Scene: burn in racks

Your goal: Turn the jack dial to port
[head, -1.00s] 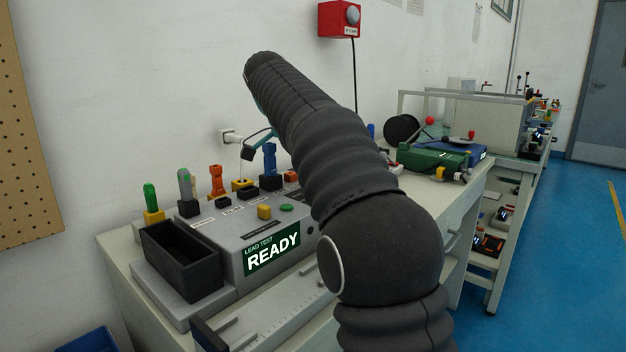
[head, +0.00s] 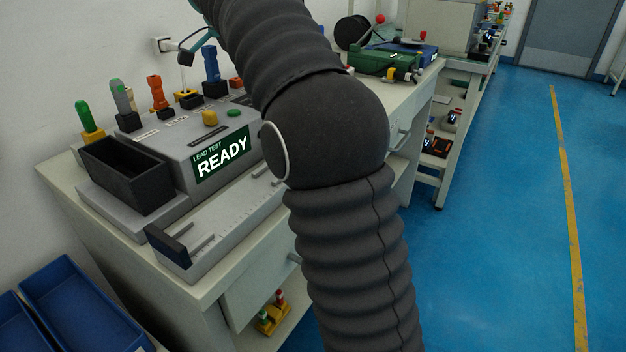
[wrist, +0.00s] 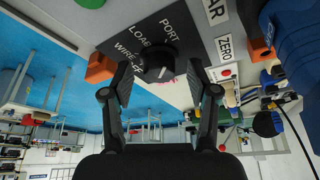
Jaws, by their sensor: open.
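In the wrist view, a black round jack dial (wrist: 155,65) sits on a dark panel plate. The plate carries the white words PORT, LOAD and a partly covered WIRE label, and the picture is turned over. A short pale mark shows on the dial; which word it points at I cannot tell. My gripper (wrist: 160,72) is open, one finger on each side of the dial; whether either touches it I cannot tell. In the head view my arm covers the dial, and my gripper is out of sight.
The grey lead test box has a READY screen (head: 222,158), a yellow button (head: 210,118) and a green button (head: 234,113). A black open bin (head: 125,172) stands left of it. Several coloured plugs stand behind. Blue trays (head: 80,300) lie lower left. The blue floor (head: 500,230) at right is clear.

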